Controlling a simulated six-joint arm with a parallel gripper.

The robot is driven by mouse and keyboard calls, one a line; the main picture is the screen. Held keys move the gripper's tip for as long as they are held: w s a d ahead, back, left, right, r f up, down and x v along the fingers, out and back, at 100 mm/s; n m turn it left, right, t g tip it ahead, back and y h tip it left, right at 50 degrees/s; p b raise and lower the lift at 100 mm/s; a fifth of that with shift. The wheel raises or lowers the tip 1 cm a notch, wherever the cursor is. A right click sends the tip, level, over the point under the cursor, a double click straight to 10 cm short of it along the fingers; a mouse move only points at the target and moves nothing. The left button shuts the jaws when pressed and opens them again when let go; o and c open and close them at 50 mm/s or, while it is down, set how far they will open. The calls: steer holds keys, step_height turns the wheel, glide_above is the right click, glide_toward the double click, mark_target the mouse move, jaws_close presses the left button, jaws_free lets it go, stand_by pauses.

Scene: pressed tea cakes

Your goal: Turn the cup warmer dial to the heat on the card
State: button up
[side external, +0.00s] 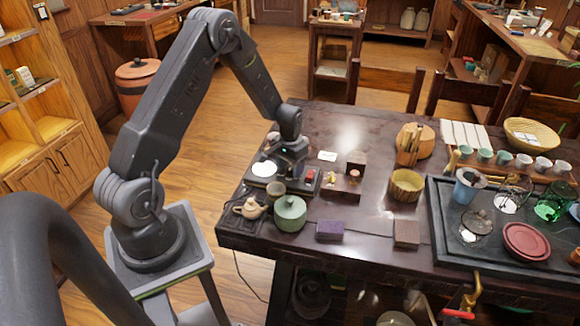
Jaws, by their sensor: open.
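The cup warmer (282,189) is a low dark unit at the left end of the dark table. A bright white round plate (264,169) is on its left part, and a small red part (310,174) shows at its right. My gripper (291,167) is pointed down over the middle of the warmer, just right of the white plate. It is open. The dial cannot be made out; my gripper covers that area, and I cannot tell whether the fingers touch it. A small white card (327,156) lies behind and right of the warmer; its marking is too small to read.
A teapot (250,208), a small cup (276,188) and a green lidded pot (290,213) stand close in front of the warmer. A brown box stand (343,189) is at its right. A purple box (330,230) lies nearer the front edge. A black tray (437,222) fills the right.

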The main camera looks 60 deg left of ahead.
steer(key=c, duration=0.9)
steer(key=n, duration=0.5)
steer(key=shift+n, duration=0.3)
steer(key=n, duration=0.6)
steer(key=shift+n, duration=0.3)
stand_by(0.4)
steer(key=o, duration=0.9)
